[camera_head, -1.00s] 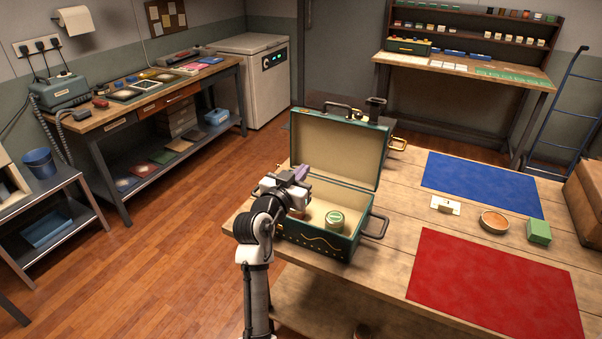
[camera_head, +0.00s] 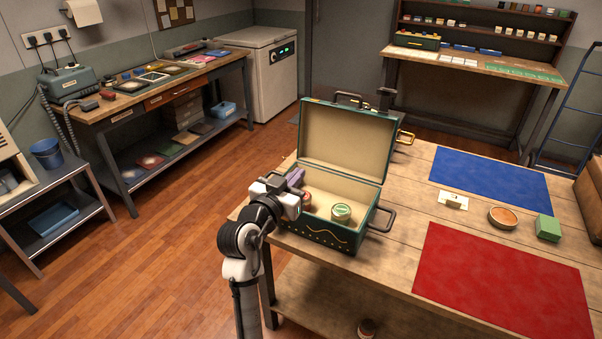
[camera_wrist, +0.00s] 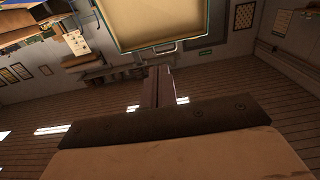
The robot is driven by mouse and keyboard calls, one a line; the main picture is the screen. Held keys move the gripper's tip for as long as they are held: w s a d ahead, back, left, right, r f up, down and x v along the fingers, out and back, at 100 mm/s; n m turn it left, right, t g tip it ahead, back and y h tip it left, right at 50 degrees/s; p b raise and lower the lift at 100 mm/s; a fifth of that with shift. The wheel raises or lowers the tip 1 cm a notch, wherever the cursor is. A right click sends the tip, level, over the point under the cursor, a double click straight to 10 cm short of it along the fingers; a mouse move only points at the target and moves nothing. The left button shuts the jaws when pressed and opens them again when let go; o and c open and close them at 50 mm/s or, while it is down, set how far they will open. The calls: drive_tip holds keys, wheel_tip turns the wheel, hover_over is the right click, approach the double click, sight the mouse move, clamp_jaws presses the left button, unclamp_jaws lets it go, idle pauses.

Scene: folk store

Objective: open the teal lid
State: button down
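The teal case (camera_head: 352,240) stands on the wooden table with its teal lid (camera_head: 343,146) raised, nearly upright at the back, its cream lining facing me. Inside the case are a jar with a green top (camera_head: 341,212) and a reddish round item (camera_head: 306,202), partly hidden by my gripper. My gripper (camera_head: 296,177) is at the left side of the case, in front of and apart from the lid. In the wrist view its two fingers (camera_wrist: 158,86) lie close together with nothing seen between them. The lid's cream inside (camera_wrist: 160,22) shows above them.
The table (camera_head: 395,225) holds a blue mat (camera_head: 490,181), a red mat (camera_head: 500,285), a small cream block with a metal piece (camera_head: 453,201), a round orange-filled dish (camera_head: 502,217) and a green box (camera_head: 548,228). Open floor (camera_head: 160,255) lies to the left.

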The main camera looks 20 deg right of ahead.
drive_tip(key=b+v, duration=0.1)
drive_tip(key=v, duration=0.3)
drive_tip(key=shift+s+a, duration=0.25)
drive_tip(key=shift+a, duration=0.05)
drive_tip(key=shift+a, duration=0.1)
